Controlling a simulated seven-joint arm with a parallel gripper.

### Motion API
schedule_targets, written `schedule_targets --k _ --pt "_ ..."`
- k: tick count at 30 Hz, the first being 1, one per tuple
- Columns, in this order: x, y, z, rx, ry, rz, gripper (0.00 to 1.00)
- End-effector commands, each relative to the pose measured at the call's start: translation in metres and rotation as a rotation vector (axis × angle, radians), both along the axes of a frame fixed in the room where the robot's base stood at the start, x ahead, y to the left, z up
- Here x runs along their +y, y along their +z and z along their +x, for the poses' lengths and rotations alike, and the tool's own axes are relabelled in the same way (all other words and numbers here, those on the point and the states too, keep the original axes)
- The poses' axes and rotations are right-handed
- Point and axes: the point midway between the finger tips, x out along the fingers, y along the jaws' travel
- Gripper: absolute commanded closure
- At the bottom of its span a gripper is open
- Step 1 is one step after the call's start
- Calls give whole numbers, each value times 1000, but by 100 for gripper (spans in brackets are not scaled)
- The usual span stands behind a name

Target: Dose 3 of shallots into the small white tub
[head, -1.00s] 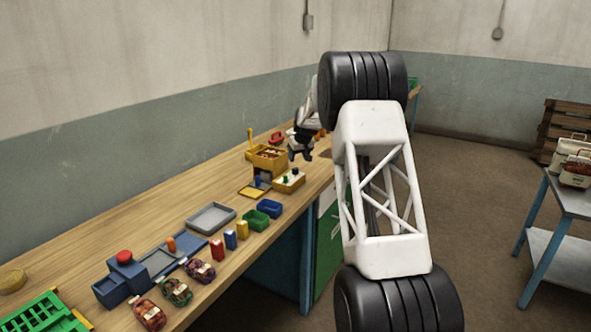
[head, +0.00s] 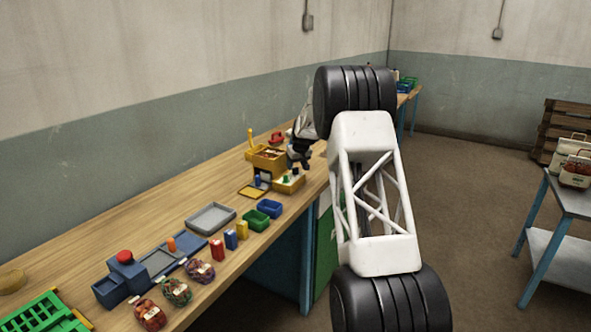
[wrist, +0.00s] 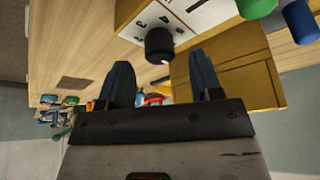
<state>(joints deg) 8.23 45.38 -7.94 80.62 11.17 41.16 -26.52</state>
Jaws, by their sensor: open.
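A yellow dispenser (head: 268,160) stands at the back of the bench, with small brownish-red items in its open top; I cannot tell whether they are shallots. Beside it sits a low yellow control box (head: 290,184) with green and black controls. In the wrist view, a black dial knob (wrist: 159,44) sits on a white numbered panel (wrist: 188,14), near a green knob (wrist: 257,7) and a blue knob (wrist: 299,20). My gripper (wrist: 160,82) is open, its fingers apart and empty, with the dial beyond the gap. In the head view it hangs above the control box. I cannot make out a white tub.
A grey tray (head: 211,218), a green bin (head: 256,220) and a blue bin (head: 270,208) stand nearer on the bench. Several net bags, including a red one (head: 150,314), lie along the front edge. A yellow upright (head: 250,138) rises beside the dispenser. The bench's back left is clear.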

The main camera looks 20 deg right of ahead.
Motion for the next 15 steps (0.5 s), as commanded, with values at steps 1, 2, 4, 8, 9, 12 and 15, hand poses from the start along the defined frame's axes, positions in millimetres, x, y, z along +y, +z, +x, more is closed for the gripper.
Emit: schedule_targets --k 1,2,4,8,9,12,15 --pt "1 -5 2 0 0 0 41" --pt "1 -7 3 0 0 0 41" --pt "1 -13 5 0 0 0 41" --pt "2 -20 8 0 0 0 41" --pt "2 -22 9 0 0 0 41" --pt "2 -25 10 0 0 0 41" --pt "2 -26 11 0 0 0 41"
